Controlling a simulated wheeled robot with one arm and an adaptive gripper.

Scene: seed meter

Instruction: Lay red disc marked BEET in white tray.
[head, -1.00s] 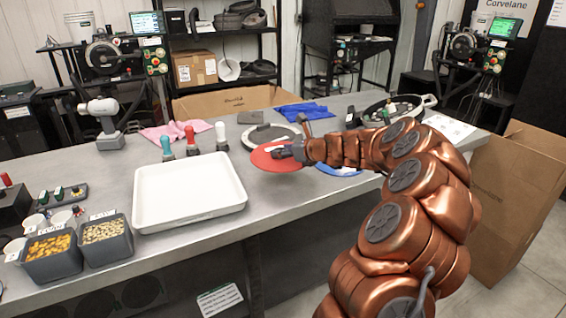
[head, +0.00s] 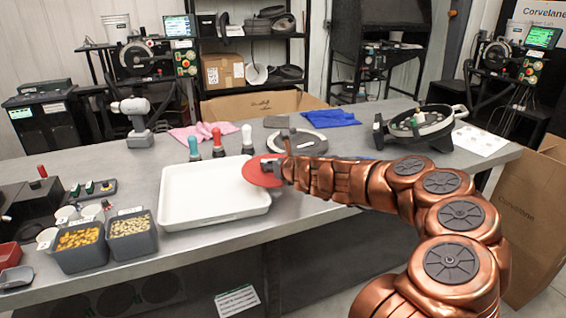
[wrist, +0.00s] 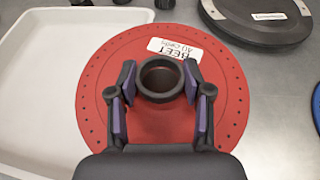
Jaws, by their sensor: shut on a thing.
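The red disc (head: 262,172) is held beside and partly over the right edge of the white tray (head: 205,192). In the wrist view the disc (wrist: 105,75) is seen from above, with a white label reading BEET and a black ring hub in its middle. My gripper (wrist: 160,82) is shut on that hub, one finger on each side. In the head view my gripper (head: 285,171) is largely hidden by my copper arm. The tray (wrist: 38,85) looks empty and shows at the left of the wrist view. The disc covers part of its right rim.
A black and grey round plate (head: 297,141) lies behind the disc. Red, teal and white-topped handles (head: 217,139) stand behind the tray. Two bins of seed (head: 130,240) stand at its left. A black round seed unit (head: 420,125) stands at the right.

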